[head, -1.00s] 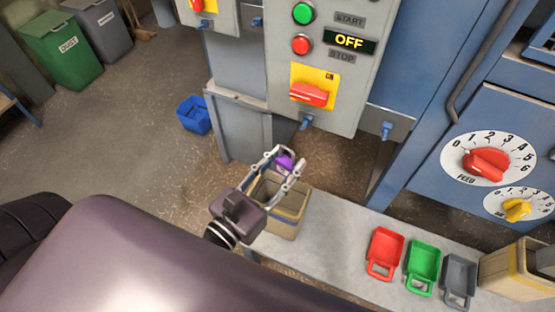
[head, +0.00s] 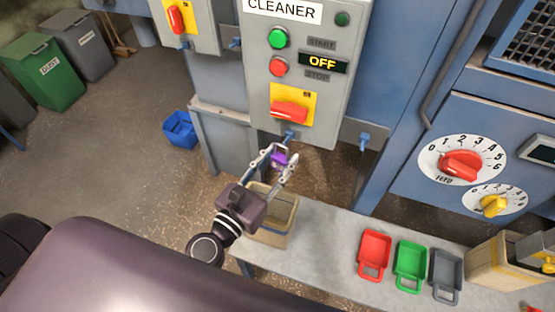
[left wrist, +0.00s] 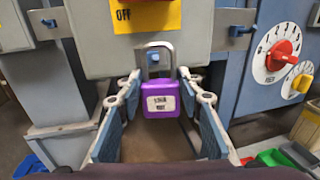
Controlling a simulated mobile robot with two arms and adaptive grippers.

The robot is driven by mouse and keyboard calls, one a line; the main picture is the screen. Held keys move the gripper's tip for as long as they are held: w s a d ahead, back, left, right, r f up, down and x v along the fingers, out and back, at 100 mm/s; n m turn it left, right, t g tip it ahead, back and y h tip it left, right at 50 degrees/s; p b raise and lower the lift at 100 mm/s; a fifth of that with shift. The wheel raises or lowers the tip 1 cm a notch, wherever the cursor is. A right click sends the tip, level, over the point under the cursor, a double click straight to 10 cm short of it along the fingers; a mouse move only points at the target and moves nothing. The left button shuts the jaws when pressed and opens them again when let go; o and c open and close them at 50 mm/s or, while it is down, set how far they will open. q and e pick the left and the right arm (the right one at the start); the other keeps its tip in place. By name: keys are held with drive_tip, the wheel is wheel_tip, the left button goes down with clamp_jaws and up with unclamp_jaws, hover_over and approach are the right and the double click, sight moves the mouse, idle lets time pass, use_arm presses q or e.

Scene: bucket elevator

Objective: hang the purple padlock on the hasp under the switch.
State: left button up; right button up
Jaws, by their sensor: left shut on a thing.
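The purple padlock (head: 278,158) is between the fingers of my left gripper (head: 281,156), which is shut on it. In the left wrist view the padlock (left wrist: 161,99) is upright, with a white label and its grey shackle on top. The blue hasp (head: 289,136) sticks out under the red rotary switch (head: 290,111) on the grey panel. The padlock is just below the hasp in the head view. In the left wrist view the shackle overlaps the hasp (left wrist: 154,57); I cannot tell whether it passes through it. My right gripper is not in view.
A beige bin (head: 272,224) stands below my left gripper. Red (head: 375,252), green (head: 410,262) and grey (head: 445,270) scoops lie on the grey bench (head: 335,238). Another blue hasp (head: 364,141) is at the right of the panel. A blue crate (head: 180,130) is on the floor.

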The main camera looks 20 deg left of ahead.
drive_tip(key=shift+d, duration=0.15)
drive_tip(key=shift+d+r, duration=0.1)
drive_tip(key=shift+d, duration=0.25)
use_arm(q)
drive_tip(key=shift+w+r, duration=0.1)
drive_tip(key=shift+w, duration=0.1)
drive_tip(key=shift+p+x, duration=0.55)
drive_tip(key=shift+x, duration=0.3)
drive_tip(key=shift+w+a, duration=0.1)
drive_tip(key=shift+w, duration=0.75)
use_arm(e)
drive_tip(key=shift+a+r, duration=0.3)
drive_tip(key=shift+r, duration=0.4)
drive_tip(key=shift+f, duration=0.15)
use_arm(q)
drive_tip(key=shift+f, duration=0.5)
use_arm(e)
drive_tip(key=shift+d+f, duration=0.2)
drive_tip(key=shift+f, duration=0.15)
use_arm(q)
drive_tip(key=shift+f+b, duration=0.35)
drive_tip(key=shift+b, duration=0.25)
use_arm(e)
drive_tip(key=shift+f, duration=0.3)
